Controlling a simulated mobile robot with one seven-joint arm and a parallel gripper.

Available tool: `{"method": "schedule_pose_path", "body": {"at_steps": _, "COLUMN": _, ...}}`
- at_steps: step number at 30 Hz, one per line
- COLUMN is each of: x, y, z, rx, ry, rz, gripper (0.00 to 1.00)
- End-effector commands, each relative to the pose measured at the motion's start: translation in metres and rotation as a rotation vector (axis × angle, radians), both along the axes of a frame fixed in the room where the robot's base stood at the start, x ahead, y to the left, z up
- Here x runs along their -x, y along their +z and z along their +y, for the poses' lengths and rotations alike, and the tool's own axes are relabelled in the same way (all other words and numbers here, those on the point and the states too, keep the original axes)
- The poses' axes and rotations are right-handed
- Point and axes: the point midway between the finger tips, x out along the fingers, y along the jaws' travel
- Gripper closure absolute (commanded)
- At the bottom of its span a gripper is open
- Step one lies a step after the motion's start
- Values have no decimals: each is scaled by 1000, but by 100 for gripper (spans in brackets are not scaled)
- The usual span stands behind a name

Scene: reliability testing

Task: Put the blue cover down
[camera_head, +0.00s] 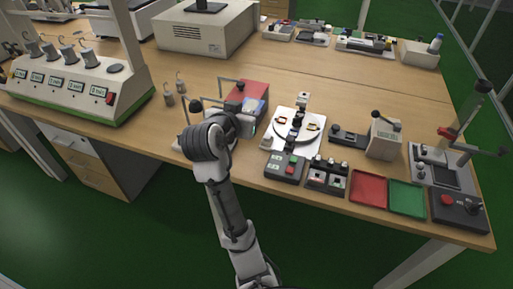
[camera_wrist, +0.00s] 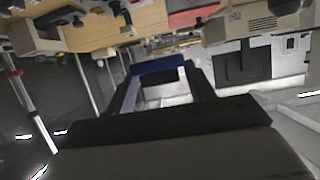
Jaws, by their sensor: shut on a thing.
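My gripper (camera_head: 246,124) is over the front part of the bench, left of the white plate, and its fingers are hard to make out in the head view. In the wrist view my gripper (camera_wrist: 158,76) is shut on the blue cover (camera_wrist: 157,65), which shows as a blue strip with a dark middle between the fingertips. In the head view a small bluish piece (camera_head: 256,107) shows just behind my gripper, in front of a red box (camera_head: 250,89). I cannot tell whether the cover touches anything below it.
A white plate with a round dial (camera_head: 298,126) lies right of my gripper. A button box (camera_head: 285,167), a red tray (camera_head: 368,188) and a green tray (camera_head: 407,198) line the front edge. The bench middle (camera_head: 345,84) is clear.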

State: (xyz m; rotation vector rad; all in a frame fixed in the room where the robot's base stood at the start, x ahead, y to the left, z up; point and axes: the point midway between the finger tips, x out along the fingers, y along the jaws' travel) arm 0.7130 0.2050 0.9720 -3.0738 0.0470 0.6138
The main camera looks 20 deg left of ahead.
Motion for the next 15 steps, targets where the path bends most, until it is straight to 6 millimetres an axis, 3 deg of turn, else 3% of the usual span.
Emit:
{"method": "schedule_pose_path", "body": {"at_steps": 11, "x": 3, "y": 3, "z": 1, "rx": 1, "ry": -4, "rz": 0, "gripper": 69}}
{"method": "schedule_pose_path", "body": {"at_steps": 15, "x": 3, "y": -8, "z": 1, "rx": 3, "ry": -4, "rz": 4, "gripper": 69}}
